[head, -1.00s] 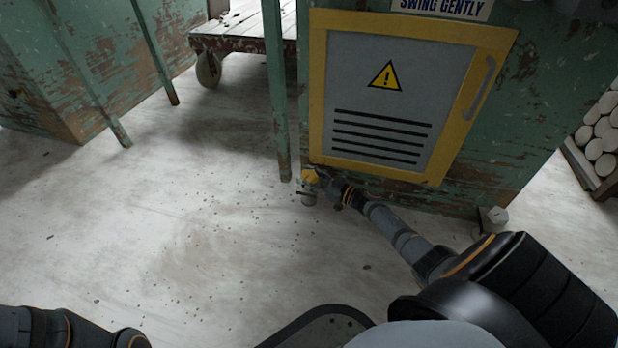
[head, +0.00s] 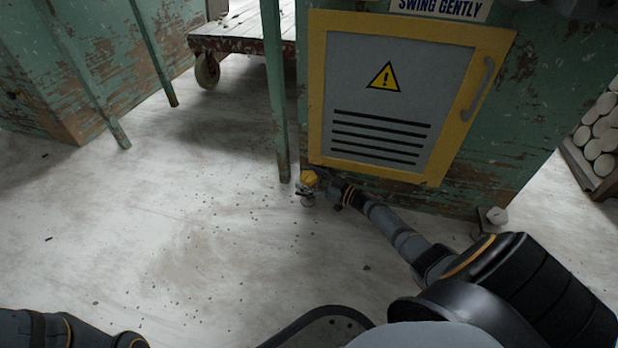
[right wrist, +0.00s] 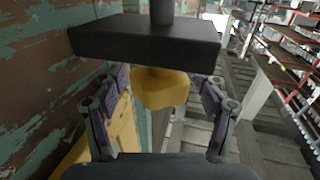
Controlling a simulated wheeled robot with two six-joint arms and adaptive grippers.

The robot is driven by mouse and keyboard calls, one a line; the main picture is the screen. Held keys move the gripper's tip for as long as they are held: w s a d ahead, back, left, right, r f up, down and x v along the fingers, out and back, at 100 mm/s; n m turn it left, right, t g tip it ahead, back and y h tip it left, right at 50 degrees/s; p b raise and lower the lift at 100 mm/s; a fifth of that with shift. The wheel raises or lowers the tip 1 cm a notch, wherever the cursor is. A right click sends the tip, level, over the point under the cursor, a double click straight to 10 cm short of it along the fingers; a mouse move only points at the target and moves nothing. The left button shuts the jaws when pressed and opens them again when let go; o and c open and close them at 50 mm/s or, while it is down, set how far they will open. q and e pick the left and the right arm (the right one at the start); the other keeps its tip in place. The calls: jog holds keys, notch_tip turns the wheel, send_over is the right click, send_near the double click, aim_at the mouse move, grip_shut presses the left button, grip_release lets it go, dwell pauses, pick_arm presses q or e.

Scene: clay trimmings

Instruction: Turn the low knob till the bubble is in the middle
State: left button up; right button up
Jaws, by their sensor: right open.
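The low yellow knob (head: 309,178) is at the bottom left corner of the green cabinet, just above the floor. In the right wrist view the rounded knob (right wrist: 160,90) hangs between the two finger pads, below a wide black block. My right gripper (right wrist: 161,82) is open, with a finger on either side of the knob and gaps visible. In the head view the right gripper (head: 312,187) is small and partly hidden by the knob and its own wrist. No bubble can be made out in either view. My left gripper is outside the frame.
The green cabinet has a yellow-framed grey door (head: 392,95) with a handle. A thin green post (head: 276,100) stands just left of the knob. A wheeled cart (head: 240,45) is behind.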

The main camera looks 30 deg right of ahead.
jog(key=v, duration=1.2)
